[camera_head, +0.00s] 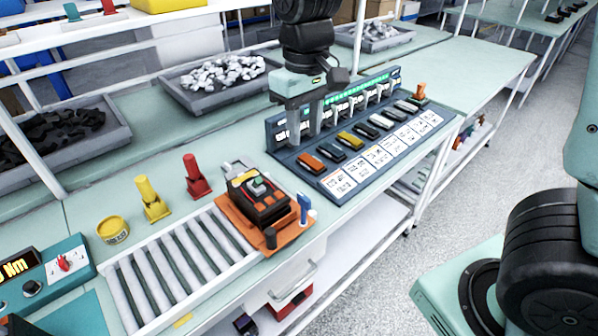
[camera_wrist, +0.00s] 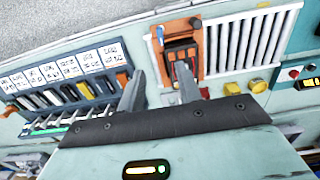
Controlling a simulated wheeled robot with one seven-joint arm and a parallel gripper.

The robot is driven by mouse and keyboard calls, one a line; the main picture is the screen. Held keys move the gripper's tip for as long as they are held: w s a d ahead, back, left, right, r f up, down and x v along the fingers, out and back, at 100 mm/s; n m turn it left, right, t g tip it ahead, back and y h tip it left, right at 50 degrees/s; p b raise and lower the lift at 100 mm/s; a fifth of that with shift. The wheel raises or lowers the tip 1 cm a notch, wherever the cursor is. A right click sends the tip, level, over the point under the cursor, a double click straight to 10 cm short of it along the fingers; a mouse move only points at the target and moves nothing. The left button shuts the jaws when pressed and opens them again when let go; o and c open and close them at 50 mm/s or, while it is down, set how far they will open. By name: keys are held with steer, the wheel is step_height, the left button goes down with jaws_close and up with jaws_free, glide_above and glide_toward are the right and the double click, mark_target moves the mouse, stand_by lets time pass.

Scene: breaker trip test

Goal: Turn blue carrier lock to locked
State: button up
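The blue carrier lock (camera_head: 305,208) is a small upright blue lever at the front right corner of the orange carrier (camera_head: 231,208). The carrier sits at the right end of the roller track and bears a black and orange breaker (camera_head: 268,207). My gripper (camera_head: 304,138) is above and behind the carrier, near the left end of the breaker panel. Its fingers (camera_wrist: 160,75) are apart with nothing between them.
The blue panel (camera_head: 330,185) with several coloured breakers and white labels stands right of the carrier. The roller track (camera_head: 185,262) lies left. A red stand (camera_head: 196,178), yellow stand (camera_head: 151,200) and yellow can (camera_head: 112,229) stand behind the rollers. Grey bins are at the back.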

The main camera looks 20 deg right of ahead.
mark_target(304, 197)
step_height(304, 197, down, 17)
steer(key=shift+s+f+p, duration=0.1)
steer(key=shift+f+p, duration=0.05)
steer(key=shift+p, duration=0.6)
jaws_close()
